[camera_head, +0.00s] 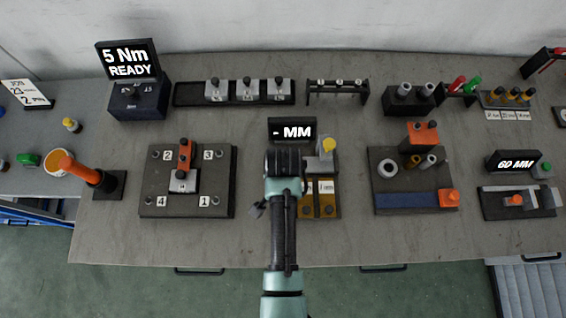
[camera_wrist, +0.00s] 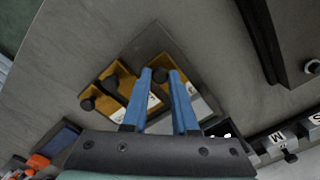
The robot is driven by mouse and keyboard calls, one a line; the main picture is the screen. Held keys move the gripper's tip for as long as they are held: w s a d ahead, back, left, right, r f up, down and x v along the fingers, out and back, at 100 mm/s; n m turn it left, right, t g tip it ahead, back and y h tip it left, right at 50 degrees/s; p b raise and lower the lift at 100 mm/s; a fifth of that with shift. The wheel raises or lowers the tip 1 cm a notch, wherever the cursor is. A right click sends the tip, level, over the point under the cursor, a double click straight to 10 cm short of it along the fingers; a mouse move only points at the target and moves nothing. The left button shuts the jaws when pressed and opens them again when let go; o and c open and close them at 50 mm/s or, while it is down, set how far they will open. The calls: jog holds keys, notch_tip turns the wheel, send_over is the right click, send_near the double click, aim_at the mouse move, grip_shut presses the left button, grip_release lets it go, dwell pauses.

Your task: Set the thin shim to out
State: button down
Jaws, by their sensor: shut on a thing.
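The labels are too small to read, so I cannot tell which is the thin shim. In the wrist view, the yellow slides (camera_wrist: 129,80) have black knobs. My gripper (camera_wrist: 161,73) is shut, its blue fingers on either side of a black knob (camera_wrist: 160,75). The fingers partly cover the slide and label. In the head view my gripper (camera_head: 284,160) stands left of the slides and hides part of the base.
A numbered plate (camera_head: 154,205) lies to the left, and a dark board with rings and a blue strip (camera_head: 405,200) lies to the right. A small rack (camera_head: 337,86) stands behind.

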jog(key=s+p, duration=0.1)
jog(key=s, duration=0.2)
jog(key=shift+r, duration=0.2)
jog(key=shift+s+p, duration=0.3)
jog(key=shift+f, duration=0.25)
jog(key=c, duration=0.7)
grip_release()
jog(key=shift+s, duration=0.15)
jog(key=shift+r, duration=0.2)
notch_tip(320, 180, up, 13)
jog(key=b, duration=0.1)
jog(key=shift+f, duration=0.15)
